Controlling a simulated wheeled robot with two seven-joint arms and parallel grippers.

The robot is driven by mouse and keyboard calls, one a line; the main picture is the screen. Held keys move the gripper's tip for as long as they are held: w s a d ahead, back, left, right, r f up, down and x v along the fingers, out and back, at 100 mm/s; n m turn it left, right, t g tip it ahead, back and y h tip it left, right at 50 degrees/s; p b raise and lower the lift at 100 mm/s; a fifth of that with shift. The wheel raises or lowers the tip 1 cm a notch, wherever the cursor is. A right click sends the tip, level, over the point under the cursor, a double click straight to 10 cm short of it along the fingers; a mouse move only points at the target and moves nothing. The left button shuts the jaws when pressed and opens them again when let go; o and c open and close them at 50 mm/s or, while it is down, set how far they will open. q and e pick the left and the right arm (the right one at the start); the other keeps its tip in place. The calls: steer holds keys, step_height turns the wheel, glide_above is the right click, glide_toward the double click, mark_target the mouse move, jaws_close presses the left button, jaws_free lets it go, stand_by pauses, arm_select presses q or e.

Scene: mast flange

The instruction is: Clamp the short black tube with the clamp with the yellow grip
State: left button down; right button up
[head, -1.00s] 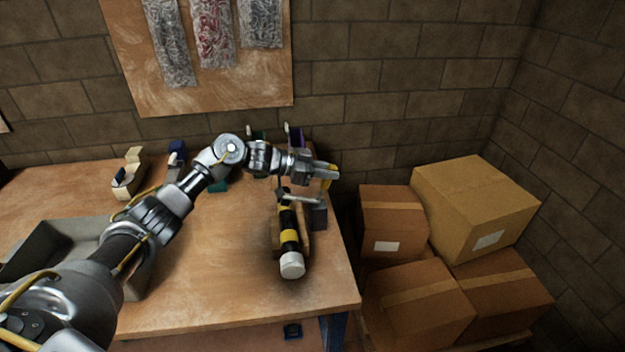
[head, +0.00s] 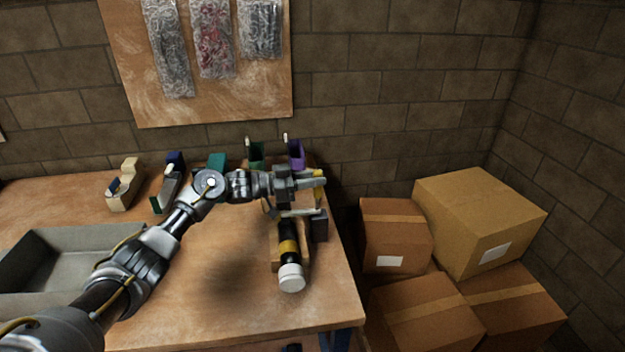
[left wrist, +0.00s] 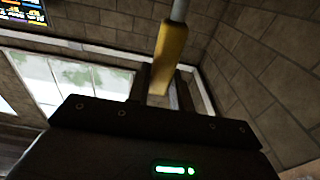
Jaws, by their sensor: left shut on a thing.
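The short black tube (head: 290,229), with a yellow band and a white end cap (head: 291,278), lies on a wooden holder near the table's right end. The clamp's yellow grip (head: 318,198) is held by my left gripper (head: 312,184), just beyond the tube's far end. My left gripper is shut on this grip. In the left wrist view the yellow grip (left wrist: 169,58) stands up from the jaws with a pale rod at its top. A light bar (head: 300,212) crosses above the tube's far part. I cannot tell if the clamp touches the tube. My right gripper is out of view.
Several other clamps stand along the table's back, among them a cream one (head: 124,186), a green one (head: 255,152) and a purple one (head: 296,154). A grey tray (head: 45,255) is at the left. Cardboard boxes (head: 395,235) stand beyond the table's right edge.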

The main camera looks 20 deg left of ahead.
arm_select(q)
steer(key=shift+f, duration=0.1)
steer(key=c, duration=1.2)
jaws_free()
steer(key=shift+c, duration=0.2)
steer(key=b+v, duration=0.2)
steer(key=v, duration=0.9)
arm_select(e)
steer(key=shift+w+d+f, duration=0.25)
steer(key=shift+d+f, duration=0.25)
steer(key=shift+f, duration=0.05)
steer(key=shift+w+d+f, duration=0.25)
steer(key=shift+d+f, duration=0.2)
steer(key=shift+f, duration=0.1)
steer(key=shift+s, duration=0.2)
